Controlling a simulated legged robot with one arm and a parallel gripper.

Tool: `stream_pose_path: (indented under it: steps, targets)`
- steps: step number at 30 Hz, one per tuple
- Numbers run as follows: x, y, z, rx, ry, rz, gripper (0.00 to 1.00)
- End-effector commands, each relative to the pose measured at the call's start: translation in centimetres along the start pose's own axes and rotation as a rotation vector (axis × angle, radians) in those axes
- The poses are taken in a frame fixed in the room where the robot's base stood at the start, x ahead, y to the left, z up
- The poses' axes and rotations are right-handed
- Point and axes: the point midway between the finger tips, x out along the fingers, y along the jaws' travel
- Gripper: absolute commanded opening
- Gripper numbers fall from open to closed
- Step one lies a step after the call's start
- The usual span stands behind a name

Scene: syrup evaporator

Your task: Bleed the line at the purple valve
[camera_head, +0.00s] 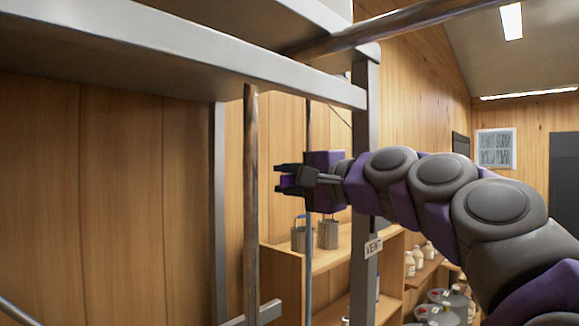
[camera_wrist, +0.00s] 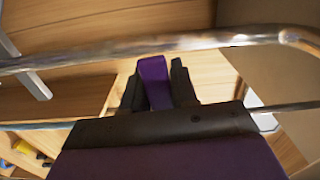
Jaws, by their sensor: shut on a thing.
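My gripper (camera_head: 284,180) reaches in from the right, level with the bare pipes under the evaporator frame. Its fingers are shut on the purple valve handle (camera_head: 289,181), of which only a small bit shows between them. In the wrist view my gripper (camera_wrist: 156,82) has a dark finger on each side of the purple valve handle (camera_wrist: 153,78), a flat lever that sticks out beyond the fingertips. The valve's body and its join to the pipe are hidden. I cannot tell how far the handle is turned.
A vertical pipe (camera_head: 250,200) stands just left of my gripper. A grey frame post (camera_head: 364,190) and a beam (camera_head: 200,55) are close by. A VENT tag (camera_head: 373,248) hangs on the post. Shelves behind hold metal buckets (camera_head: 328,234) and jugs (camera_head: 428,250).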

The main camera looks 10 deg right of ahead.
Motion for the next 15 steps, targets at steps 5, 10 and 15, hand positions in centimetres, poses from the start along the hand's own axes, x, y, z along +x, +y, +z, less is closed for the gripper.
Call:
stream_pose_path:
  steps: [5,10,15]
  targets:
    - [0.06,-0.52,0.06,0.054,-0.001,0.001,0.00]
    - [0.03,-0.56,0.01,0.076,0.000,0.000,0.00]
    - [0.04,-0.51,0.00,0.082,0.001,0.000,0.00]
